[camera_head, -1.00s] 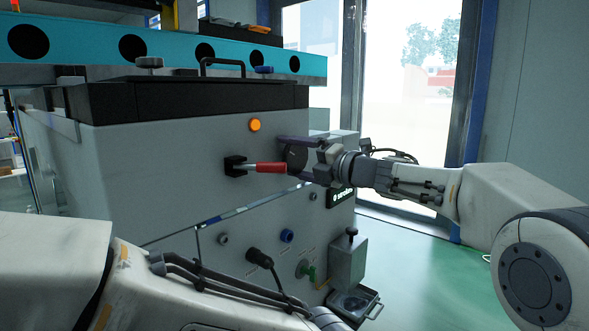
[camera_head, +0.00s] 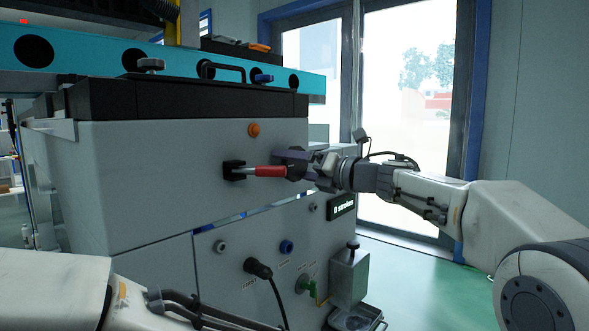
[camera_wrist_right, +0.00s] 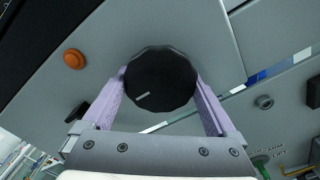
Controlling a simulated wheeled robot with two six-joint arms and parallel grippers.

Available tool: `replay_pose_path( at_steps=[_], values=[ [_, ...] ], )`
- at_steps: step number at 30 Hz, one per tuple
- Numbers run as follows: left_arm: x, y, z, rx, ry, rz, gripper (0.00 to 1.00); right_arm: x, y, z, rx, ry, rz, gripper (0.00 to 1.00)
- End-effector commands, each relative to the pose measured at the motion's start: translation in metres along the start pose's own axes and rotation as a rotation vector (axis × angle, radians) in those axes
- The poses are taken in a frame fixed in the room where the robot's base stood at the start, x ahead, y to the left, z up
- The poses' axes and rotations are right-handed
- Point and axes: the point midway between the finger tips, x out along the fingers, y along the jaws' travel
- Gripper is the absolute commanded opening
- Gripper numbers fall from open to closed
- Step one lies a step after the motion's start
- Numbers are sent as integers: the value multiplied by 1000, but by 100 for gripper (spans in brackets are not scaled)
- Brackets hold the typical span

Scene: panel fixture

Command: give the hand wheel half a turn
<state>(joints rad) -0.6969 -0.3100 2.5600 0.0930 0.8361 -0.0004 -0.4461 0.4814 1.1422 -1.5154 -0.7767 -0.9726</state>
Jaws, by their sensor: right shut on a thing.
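The hand wheel is a dark, many-sided round knob (camera_wrist_right: 160,80) with a short white mark at its lower left in the right wrist view. In the head view it shows as a dark shape (camera_head: 296,172) on the grey panel, partly hidden by my gripper. My right gripper (camera_wrist_right: 160,90) is shut on it, with one purple finger on each side of the rim. The right gripper also shows in the head view (camera_head: 294,162), reaching in from the right. My left arm crosses the lower left of the head view; its gripper is out of frame.
A red-handled lever (camera_head: 268,171) on a black block sits close left of the wheel. An orange lamp (camera_head: 254,130) is above. Below are a black plug with cable (camera_head: 258,268), a blue fitting (camera_head: 286,247) and a green valve (camera_head: 306,284). Floor at right is clear.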

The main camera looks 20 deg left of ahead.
Motion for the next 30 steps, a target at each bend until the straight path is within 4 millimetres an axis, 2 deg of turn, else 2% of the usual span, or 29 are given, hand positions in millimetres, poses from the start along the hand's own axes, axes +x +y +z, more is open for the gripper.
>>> replay_pose_path(
  at_steps=[1, 10, 11, 12, 19, 22, 26, 30],
  values=[
    [1, 0, 0, 0, 0, 0, 0, 1, -1, -4, -2, 10, 2, 37],
    [0, 0, 0, 0, 0, 0, 0, 1, -1, -5, -1, 11, 2, 37],
    [0, 0, 0, 0, 0, 0, 0, 1, -1, -5, -1, 11, 2, 96],
    [0, 0, 0, 0, 0, 0, 0, 1, -1, -5, -1, 11, 2, 100],
    [1, 0, 0, 0, 0, 0, 0, 0, -1, -2, -1, 5, 1, 100],
    [3, 0, 0, 0, 0, 0, 0, -8, -2, -2, -2, 4, 0, 100],
    [10, -1, 0, 0, 0, 0, 0, -29, -2, -3, -2, 2, -1, 100],
    [15, -1, 1, 0, 0, 0, 0, -58, -2, -3, -2, 3, -2, 100]
  ],
)
